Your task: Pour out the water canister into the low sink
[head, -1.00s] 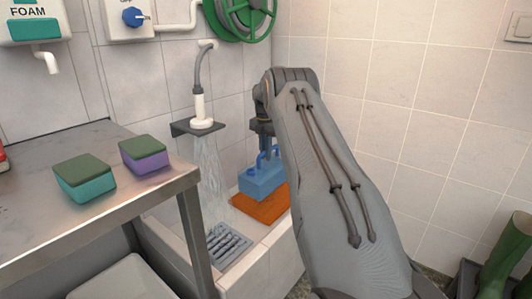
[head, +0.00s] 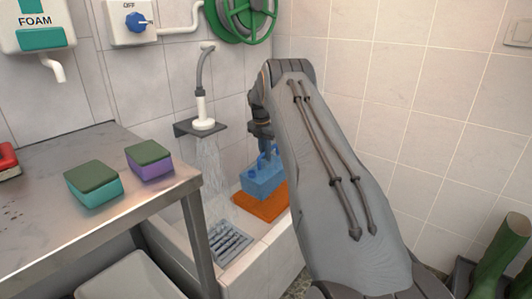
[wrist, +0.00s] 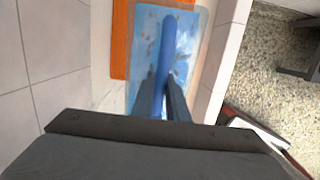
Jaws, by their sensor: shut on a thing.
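The blue water canister (head: 263,180) hangs upright from my gripper (head: 268,147), over or on an orange mat (head: 262,204) in the low sink (head: 268,257). In the wrist view my gripper (wrist: 163,100) is shut on the canister's blue handle (wrist: 168,45). The canister's top (wrist: 186,50) lies below the handle, and the orange mat (wrist: 120,40) shows beside it. I cannot tell whether the canister touches the mat. The sink has a grey drain grate (head: 228,243) to the left of the mat.
Water (head: 209,160) runs from a shower head (head: 203,123) into the sink, left of the canister. A metal table (head: 90,216) with two sponges (head: 150,160) stands at the left. Green boots (head: 500,255) stand at the lower right.

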